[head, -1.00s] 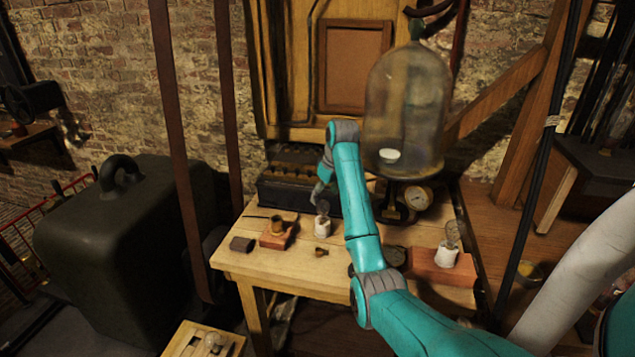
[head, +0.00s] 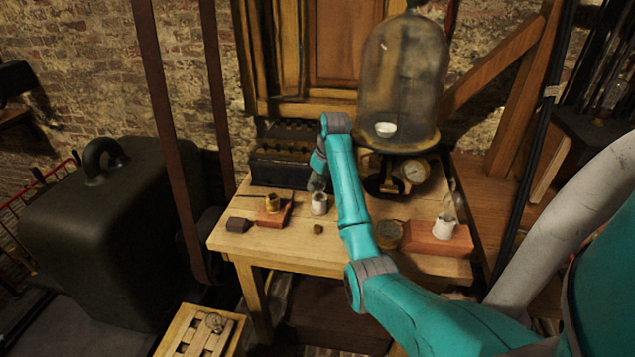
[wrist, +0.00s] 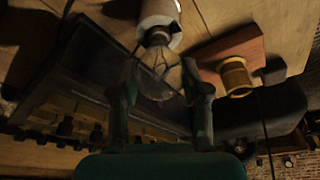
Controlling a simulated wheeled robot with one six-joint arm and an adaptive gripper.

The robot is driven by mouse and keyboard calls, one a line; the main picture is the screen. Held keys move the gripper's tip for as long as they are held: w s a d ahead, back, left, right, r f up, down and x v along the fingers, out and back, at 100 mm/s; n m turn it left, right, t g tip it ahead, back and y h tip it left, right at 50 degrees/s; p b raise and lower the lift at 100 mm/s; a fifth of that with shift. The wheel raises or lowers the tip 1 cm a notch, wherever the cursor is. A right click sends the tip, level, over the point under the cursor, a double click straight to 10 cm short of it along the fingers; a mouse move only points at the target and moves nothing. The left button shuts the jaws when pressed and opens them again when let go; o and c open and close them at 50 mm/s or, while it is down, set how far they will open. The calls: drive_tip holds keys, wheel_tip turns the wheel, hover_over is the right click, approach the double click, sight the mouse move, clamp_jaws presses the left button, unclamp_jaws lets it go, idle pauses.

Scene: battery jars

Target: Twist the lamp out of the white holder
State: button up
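The white holder (head: 319,207) stands upright on the wooden table, below the end of my arm. In the wrist view the same white holder (wrist: 160,12) is at the top, with the clear glass lamp (wrist: 158,78) seated in it by its metal base. My gripper (wrist: 160,72) is open, with one finger on each side of the lamp's glass. The gaps look small, and I cannot tell whether either finger touches the glass. In the head view my gripper (head: 318,184) is just above the holder and hides most of the lamp.
A brass socket (head: 272,203) on a reddish block stands left of the holder; it shows in the wrist view (wrist: 236,77). A second white holder (head: 445,227) stands on a brick-coloured block at right. A black box (head: 285,165) and bell jar (head: 402,75) stand behind.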

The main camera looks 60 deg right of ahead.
drive_tip(key=c, duration=0.4)
drive_tip(key=shift+o, duration=0.2)
drive_tip(key=shift+r, duration=1.2)
drive_tip(key=shift+r, duration=0.1)
